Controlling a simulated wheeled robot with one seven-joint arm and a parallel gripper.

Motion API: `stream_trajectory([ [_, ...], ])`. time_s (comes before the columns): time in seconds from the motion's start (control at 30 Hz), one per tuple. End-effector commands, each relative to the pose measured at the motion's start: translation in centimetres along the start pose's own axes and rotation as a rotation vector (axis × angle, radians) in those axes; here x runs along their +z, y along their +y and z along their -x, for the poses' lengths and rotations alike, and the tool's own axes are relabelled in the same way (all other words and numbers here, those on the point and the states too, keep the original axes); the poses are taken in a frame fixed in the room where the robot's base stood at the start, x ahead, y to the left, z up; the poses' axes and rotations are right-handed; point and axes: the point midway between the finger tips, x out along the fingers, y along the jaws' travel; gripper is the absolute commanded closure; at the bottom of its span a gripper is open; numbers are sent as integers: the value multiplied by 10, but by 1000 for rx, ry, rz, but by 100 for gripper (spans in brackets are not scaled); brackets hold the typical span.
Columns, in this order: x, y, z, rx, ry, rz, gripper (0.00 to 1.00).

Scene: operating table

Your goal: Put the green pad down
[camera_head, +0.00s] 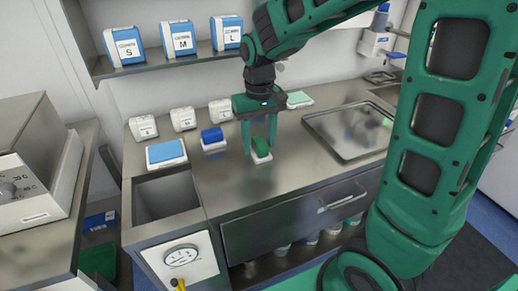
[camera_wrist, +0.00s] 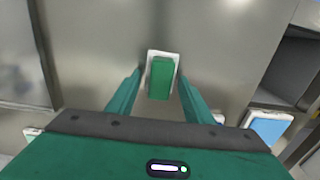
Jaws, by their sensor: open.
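The green pad (camera_head: 261,147) stands on a small white holder (camera_head: 261,159) on the steel counter. My gripper (camera_head: 260,150) is above it, pointing down, with one finger on each side of the pad. In the wrist view the pad (camera_wrist: 160,78) lies between and just beyond the fingertips of my gripper (camera_wrist: 160,82). There is a visible gap on both sides, so the gripper is open and not clasping the pad. White edges of the holder (camera_wrist: 153,53) show around the pad.
A blue pad (camera_head: 212,135) on a white holder stands left of the green pad. A blue-topped box (camera_head: 166,152) lies by the open sink-like bin (camera_head: 165,198). A steel tray (camera_head: 350,133) lies to the right. White packs (camera_head: 183,119) stand behind, below a shelf (camera_head: 160,64).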

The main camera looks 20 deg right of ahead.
Motion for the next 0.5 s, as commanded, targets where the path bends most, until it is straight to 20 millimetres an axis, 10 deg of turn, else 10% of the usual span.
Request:
stream_trajectory([
  [0.17, 0, 0, 0, 0, 0, 0, 84],
  [0.5, 0, 0, 2, 0, 1, 0, 88],
])
